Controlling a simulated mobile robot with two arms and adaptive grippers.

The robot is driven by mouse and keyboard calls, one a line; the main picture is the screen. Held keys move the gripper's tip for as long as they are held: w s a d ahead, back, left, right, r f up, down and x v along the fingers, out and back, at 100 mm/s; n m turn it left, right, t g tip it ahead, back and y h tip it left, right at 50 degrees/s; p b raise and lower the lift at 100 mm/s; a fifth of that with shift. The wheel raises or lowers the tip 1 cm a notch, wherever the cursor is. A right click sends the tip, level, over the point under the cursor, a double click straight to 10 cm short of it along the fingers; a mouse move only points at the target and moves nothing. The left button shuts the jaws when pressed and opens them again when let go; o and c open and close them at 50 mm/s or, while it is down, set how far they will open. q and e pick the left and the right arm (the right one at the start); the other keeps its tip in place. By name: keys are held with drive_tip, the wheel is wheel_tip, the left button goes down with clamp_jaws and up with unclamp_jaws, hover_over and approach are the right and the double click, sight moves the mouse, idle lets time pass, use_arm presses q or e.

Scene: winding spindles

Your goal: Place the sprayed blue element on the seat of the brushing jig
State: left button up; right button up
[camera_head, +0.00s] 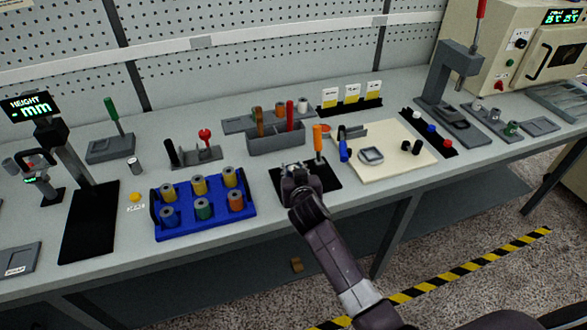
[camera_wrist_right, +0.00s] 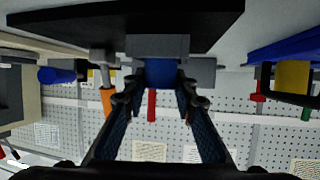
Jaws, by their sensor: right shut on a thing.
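My right gripper (camera_head: 298,168) is over the black base (camera_head: 327,180) of what looks like the brushing jig, in front of the orange-handled brush (camera_head: 318,138). In the right wrist view, my right gripper (camera_wrist_right: 160,98) is shut on the blue element (camera_wrist_right: 160,73), with one finger on each side. The element is up against the grey block (camera_wrist_right: 157,45) on the black base (camera_wrist_right: 60,27). I cannot tell whether it rests in the seat or is just in front of it. In the head view the gripper hides the element. My left gripper is not in view.
The blue crate (camera_head: 206,231) with several coloured spools stands left of the jig. A cream board (camera_head: 400,168) with small parts lies to the right. A grey tool box (camera_head: 277,143) stands behind. A little bare table lies between crate and jig.

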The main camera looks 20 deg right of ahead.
drive_tip(key=o, duration=1.2)
drive_tip(key=shift+c, duration=0.2)
drive_tip(key=b+v, duration=0.1)
drive_tip(key=v, duration=1.1)
drive_tip(key=shift+r, duration=0.2)
